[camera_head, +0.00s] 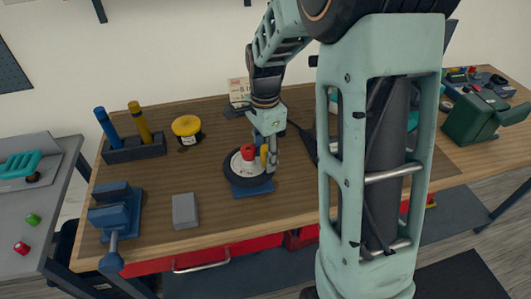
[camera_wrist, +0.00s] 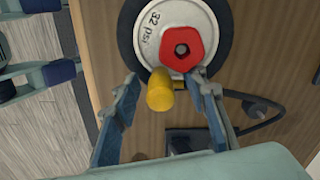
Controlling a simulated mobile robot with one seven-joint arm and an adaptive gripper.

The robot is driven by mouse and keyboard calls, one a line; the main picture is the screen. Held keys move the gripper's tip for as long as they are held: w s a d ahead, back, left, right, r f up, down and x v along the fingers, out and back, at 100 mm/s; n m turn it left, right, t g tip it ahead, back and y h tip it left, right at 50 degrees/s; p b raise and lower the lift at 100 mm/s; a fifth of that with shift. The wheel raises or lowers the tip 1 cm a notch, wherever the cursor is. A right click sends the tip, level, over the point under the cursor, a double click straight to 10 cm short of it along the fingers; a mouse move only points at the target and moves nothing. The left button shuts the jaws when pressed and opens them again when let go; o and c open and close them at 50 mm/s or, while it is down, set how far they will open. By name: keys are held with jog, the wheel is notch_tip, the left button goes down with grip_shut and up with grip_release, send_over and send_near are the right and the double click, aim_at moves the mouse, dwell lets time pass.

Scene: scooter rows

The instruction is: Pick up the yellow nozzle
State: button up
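The yellow nozzle (camera_wrist: 160,92) stands at the edge of the wheel's pale hub in the wrist view, beside a red five-sided knob (camera_wrist: 182,50). My gripper (camera_wrist: 163,81) is open, with one blue-grey finger on each side of the nozzle and visible gaps between. In the head view the yellow nozzle (camera_head: 264,155) shows partly behind my gripper (camera_head: 269,153), which points down over the wheel. The wheel (camera_head: 236,179) has a black tyre and lies on a blue stand (camera_head: 254,189). I cannot tell the exact height of the fingertips against the nozzle.
A yellow-topped canister (camera_head: 187,126), a holder (camera_head: 135,150) with blue and yellow handles, a blue vise (camera_head: 116,213) and a grey block (camera_head: 185,210) stand on the bench's left side. A black cable (camera_wrist: 260,108) lies near the wheel. A green box (camera_head: 472,120) stands far right.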

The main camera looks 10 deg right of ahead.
jog(key=shift+c, duration=0.7)
grip_shut()
